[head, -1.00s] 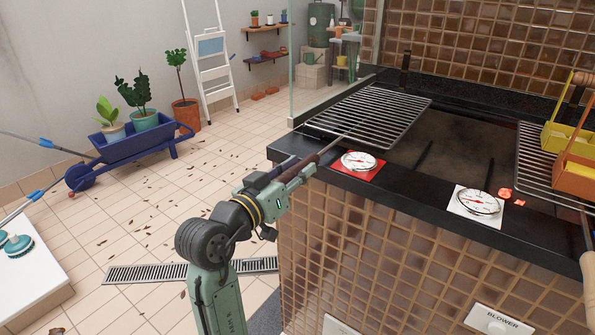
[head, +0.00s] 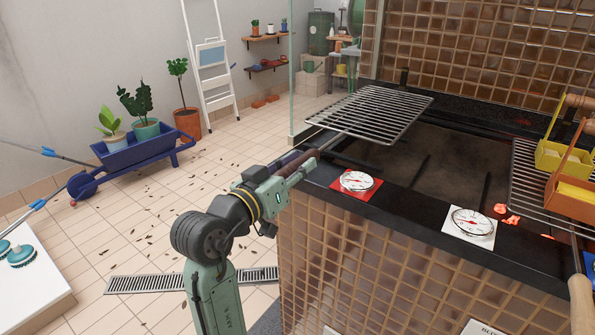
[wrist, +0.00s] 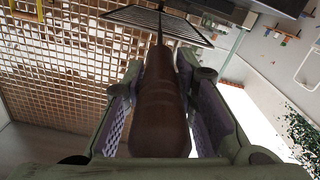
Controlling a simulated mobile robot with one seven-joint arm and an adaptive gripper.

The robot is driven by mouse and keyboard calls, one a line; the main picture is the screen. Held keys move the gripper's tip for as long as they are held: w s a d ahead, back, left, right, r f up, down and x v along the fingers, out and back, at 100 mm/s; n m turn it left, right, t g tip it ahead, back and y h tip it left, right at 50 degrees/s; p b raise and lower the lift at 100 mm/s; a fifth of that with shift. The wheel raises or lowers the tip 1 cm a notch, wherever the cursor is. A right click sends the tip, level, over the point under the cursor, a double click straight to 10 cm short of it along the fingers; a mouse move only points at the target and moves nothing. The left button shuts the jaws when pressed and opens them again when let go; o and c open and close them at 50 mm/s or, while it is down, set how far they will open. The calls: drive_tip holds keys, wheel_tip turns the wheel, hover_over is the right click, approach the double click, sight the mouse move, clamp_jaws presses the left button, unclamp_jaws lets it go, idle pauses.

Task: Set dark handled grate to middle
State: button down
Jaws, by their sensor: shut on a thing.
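The dark-handled grate (head: 375,112) is a metal wire rack at the left end of the black grill counter. It appears raised a little above the counter top, roughly level. Its dark brown handle (head: 312,158) points toward me past the counter's front left corner. My gripper (head: 303,167) is shut on this handle. In the wrist view, the brown handle (wrist: 160,105) lies lengthwise between the two purple-padded fingers, with the grate (wrist: 155,22) beyond. The middle of the grill (head: 430,165) is an open, dark recess with no grate over it.
Another grate (head: 522,180) with a pale wooden handle (head: 581,305) covers the right side, with yellow (head: 562,155) and orange (head: 575,198) caddies on it. Two dials, on red (head: 357,181) and white (head: 471,222) plates, sit on the front ledge. A tiled wall stands behind.

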drive_tip(key=shift+f, duration=0.1)
drive_tip(key=c, duration=1.3)
unclamp_jaws()
drive_tip(key=shift+s, duration=0.1)
drive_tip(key=v, duration=1.2)
